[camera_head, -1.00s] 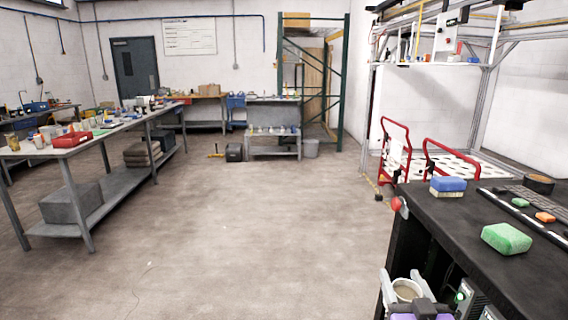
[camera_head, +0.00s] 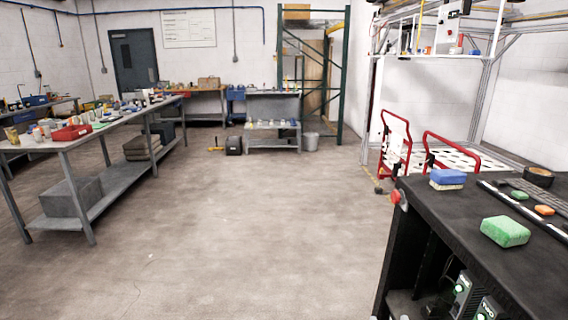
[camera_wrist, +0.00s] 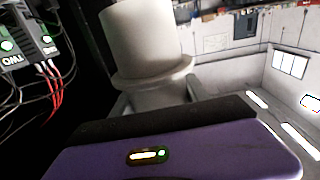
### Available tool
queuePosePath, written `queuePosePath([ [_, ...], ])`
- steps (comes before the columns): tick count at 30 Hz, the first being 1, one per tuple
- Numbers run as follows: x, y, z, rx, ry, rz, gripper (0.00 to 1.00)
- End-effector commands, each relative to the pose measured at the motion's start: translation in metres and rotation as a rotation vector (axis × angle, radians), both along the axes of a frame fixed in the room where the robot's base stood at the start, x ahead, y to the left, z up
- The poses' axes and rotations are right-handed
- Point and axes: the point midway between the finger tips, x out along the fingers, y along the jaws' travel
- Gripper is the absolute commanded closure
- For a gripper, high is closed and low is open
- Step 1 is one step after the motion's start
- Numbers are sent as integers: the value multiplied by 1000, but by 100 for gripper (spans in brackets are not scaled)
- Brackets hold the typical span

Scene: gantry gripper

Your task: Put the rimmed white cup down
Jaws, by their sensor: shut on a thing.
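The rimmed white cup (camera_wrist: 145,35) fills the upper middle of the wrist view. It is pale and round, with a wide rim low on it in the picture. My gripper (camera_wrist: 158,97) is shut on it, with the grey fingers on either side. The cup's lower part in the picture is partly hidden behind my gripper's dark and purple body. Neither the cup nor my gripper shows in the head view now.
A black table (camera_head: 440,215) stands at the right, with a blue and cream sponge (camera_head: 447,179), a green sponge (camera_head: 505,231) and a keyboard on it. Green-labelled boxes and cables sit under it. A long grey workbench (camera_head: 115,135) is at the left. The middle floor is clear.

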Motion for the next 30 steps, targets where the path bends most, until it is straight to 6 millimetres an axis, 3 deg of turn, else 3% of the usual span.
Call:
queuePosePath([
  [17,-40,8,-59,1,3,9,96],
  [24,-91,19,-126,5,10,13,96],
  [30,-125,28,-157,2,2,22,96],
])
